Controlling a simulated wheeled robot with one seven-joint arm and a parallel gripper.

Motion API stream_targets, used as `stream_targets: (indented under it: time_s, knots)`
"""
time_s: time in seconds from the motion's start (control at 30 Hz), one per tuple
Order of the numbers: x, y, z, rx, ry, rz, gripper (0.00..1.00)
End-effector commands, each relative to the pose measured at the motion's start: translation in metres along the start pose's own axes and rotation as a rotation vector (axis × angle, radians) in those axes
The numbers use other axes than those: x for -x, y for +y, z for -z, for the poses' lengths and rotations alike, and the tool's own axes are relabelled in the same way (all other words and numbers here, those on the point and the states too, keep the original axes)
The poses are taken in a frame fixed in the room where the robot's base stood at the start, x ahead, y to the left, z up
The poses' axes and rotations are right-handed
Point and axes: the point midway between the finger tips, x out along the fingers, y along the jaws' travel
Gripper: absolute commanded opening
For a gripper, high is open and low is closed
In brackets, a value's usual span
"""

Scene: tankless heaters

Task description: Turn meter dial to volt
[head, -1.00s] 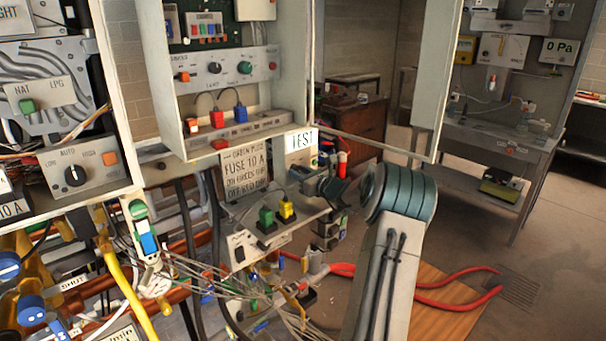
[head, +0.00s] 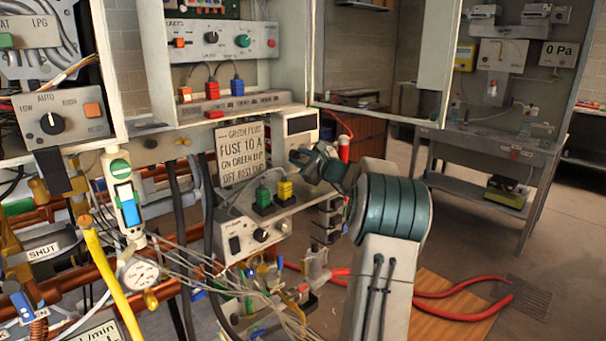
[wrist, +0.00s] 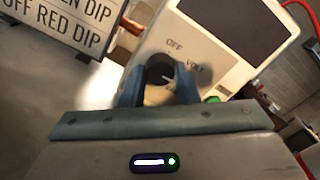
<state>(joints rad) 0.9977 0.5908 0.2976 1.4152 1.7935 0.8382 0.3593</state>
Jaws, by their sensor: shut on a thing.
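The meter is a pale box with a dark screen. It stands tilted in the wrist view (wrist: 213,50) and at the middle of the head view (head: 301,124). OFF and VOLT are printed on its face. Its black dial (wrist: 160,66) sits below these words, with a small white mark on its lower right part; I cannot tell clearly which word it points to. My gripper (wrist: 159,80) has its two teal fingers shut on the dial, one on each side. In the head view my gripper (head: 304,164) is at the meter's lower front, and the dial is hidden.
A text sign (head: 238,155) stands just left of the meter. A box with green and yellow plugs (head: 284,190) is below it. Loose wires and pipes crowd the lower left. A red hose (head: 450,305) lies on the floor at right.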

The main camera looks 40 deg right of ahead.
Motion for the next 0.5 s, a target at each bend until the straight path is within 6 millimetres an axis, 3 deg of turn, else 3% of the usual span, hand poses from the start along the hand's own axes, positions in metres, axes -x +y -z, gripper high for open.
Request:
stream_targets:
  time_s: [0.03, 0.5]
  knots:
    - [0.0018, 0.0068, 0.0126, 0.041, 0.009, -0.002, 0.05]
    - [0.0012, 0.0032, 0.0083, 0.337, 0.008, -0.004, 0.05]
